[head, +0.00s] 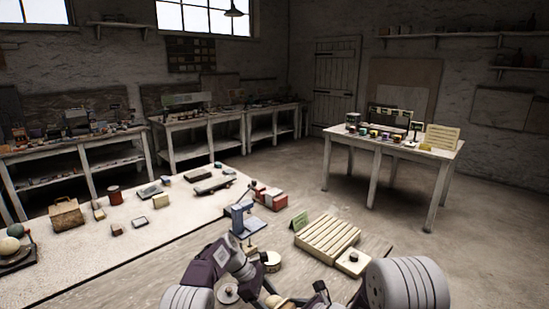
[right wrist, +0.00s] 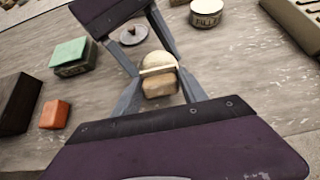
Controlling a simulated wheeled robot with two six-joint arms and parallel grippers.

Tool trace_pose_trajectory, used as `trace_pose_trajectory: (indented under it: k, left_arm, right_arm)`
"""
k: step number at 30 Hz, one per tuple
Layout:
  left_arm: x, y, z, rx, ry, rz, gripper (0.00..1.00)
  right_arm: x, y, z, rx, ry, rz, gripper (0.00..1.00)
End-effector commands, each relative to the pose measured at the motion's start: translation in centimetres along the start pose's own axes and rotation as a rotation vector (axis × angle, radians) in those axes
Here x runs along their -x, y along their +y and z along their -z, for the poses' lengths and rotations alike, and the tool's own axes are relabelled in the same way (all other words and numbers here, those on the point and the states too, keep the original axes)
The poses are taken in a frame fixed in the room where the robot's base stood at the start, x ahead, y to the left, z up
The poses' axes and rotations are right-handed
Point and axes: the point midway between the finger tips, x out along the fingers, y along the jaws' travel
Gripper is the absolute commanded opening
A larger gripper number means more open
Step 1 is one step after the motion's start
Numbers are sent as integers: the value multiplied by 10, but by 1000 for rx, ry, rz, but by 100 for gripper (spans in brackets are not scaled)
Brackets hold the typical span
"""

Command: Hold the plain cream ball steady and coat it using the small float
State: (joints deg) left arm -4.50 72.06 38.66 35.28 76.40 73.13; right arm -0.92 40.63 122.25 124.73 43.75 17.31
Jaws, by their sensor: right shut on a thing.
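The plain cream ball (right wrist: 157,61) shows in the right wrist view between the fingers of my left gripper (right wrist: 150,64), which comes in from the top left and is closed around it. My right gripper (right wrist: 160,82) is shut on a small float (right wrist: 160,87), a tan block with a thin pale edge. The float's pale edge lies against the near side of the ball, or very close to it; contact is hard to tell. Part of the ball is hidden behind the float and the fingers. In the head view the hands are small at the bottom edge.
A lidded tin (head: 272,261), a blue stand (head: 241,220), a slatted wooden rack (head: 327,236) and a grey disc (head: 228,293) are on the bench. A green-topped block (right wrist: 70,56) and a red block (right wrist: 54,114) lie nearby. Two other balls (head: 8,245) sit far left.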

Motion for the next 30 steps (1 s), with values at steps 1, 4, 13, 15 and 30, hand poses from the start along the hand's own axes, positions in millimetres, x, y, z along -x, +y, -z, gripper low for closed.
trace_pose_trajectory:
  k: [1,4,13,15,30]
  left_arm:
    - [0,0,0,0,0,-1,27]
    - [0,0,0,0,0,-1,27]
    - [1,0,0,0,0,-2,27]
    - [1,0,0,0,0,-2,27]
    - [1,0,0,-1,0,-2,27]
  right_arm:
    - [0,0,0,0,0,0,11]
    - [0,0,0,0,0,0,11]
    - [0,0,0,0,0,0,11]
    - [0,0,0,0,0,0,11]
    - [7,0,0,0,0,0,11]
